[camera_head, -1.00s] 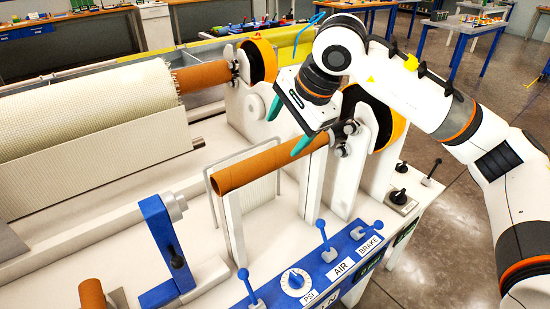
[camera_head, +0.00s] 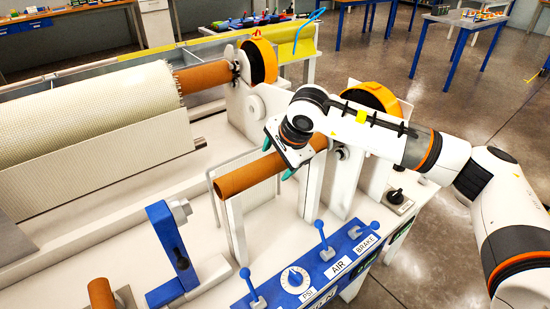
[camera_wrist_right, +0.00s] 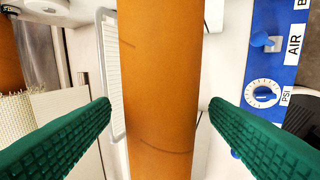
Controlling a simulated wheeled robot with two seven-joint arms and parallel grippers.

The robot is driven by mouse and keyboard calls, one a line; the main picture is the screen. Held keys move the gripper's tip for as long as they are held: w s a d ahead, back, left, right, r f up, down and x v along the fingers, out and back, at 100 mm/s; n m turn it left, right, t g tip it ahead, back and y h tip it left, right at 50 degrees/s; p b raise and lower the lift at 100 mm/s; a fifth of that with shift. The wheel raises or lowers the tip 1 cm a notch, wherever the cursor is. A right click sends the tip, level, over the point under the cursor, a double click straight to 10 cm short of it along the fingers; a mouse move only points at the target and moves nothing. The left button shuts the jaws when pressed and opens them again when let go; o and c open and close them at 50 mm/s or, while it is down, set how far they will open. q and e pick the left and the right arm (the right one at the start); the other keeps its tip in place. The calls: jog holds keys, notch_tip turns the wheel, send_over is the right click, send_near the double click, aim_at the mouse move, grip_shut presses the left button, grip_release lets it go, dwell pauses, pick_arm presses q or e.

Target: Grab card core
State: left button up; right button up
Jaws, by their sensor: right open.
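The card core, a brown cardboard tube (camera_head: 247,176), lies level over the machine, its open end toward the lower left, near a white upright post. My right gripper (camera_head: 278,160) is above its far part, pointing down, and hides some of it. In the right wrist view the core (camera_wrist_right: 160,95) runs top to bottom between two green ridged fingers (camera_wrist_right: 159,112). A gap shows on each side, so the right gripper is open and does not grip it. My left gripper is not in view.
A blue control panel (camera_head: 312,272) with levers and a dial runs along the front right. Orange-rimmed wheels (camera_head: 371,97) stand behind. A large white-wrapped roll (camera_head: 90,110) fills the left, and a blue bracket (camera_head: 172,250) stands front left. Another brown tube end (camera_head: 101,293) is at the bottom.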

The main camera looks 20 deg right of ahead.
jog(key=shift+f, duration=0.15)
jog(key=shift+c, duration=0.3)
jog(key=c, duration=1.1)
